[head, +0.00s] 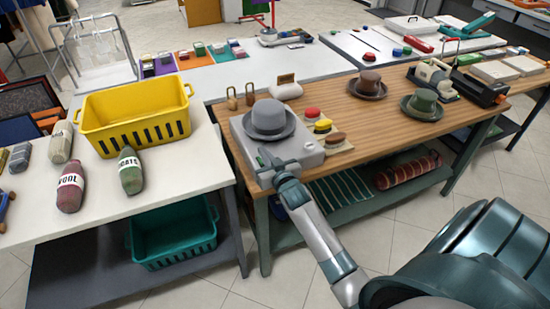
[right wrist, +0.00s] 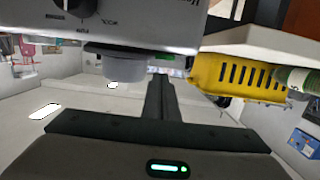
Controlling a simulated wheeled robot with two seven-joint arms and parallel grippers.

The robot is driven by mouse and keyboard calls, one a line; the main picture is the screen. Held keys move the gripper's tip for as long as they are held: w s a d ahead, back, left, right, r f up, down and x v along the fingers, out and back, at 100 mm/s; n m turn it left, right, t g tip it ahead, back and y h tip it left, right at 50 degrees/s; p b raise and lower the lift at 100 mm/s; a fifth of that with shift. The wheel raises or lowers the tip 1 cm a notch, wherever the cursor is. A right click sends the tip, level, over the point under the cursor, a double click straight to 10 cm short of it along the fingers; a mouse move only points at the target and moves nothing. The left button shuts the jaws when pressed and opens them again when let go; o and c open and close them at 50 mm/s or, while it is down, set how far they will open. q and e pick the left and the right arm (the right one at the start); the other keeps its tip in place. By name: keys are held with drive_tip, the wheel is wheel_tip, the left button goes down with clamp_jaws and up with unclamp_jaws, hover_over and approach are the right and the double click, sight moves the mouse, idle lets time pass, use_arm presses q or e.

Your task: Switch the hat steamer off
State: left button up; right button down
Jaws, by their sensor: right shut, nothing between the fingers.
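The hat steamer (head: 312,157) is a light grey box at the left end of the wooden table. A grey hat (head: 268,120) sits on top of it. A small green patch shows at its front left, beside my right gripper (head: 264,168). This gripper is shut and empty, at the steamer's front edge; I cannot tell if it touches. In the right wrist view the steamer body (right wrist: 150,30) fills the top, with a dark dial (right wrist: 76,6) and a grey round part (right wrist: 122,66) close to the shut fingers (right wrist: 160,82). My left gripper is out of view.
Red, yellow and brown round pieces (head: 323,126) lie right of the steamer. Brown (head: 368,84) and green (head: 423,104) hats stand farther right.

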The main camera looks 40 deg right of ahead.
drive_tip(key=shift+r+p, duration=0.4)
drive_tip(key=shift+r, duration=0.6)
drive_tip(key=r+b+v, duration=0.1)
drive_tip(key=b+v, duration=0.1)
drive_tip(key=v, duration=0.7)
drive_tip(key=shift+s+r+b, duration=0.15)
drive_tip(key=shift+r+b, duration=0.15)
drive_tip(key=shift+r, duration=0.1)
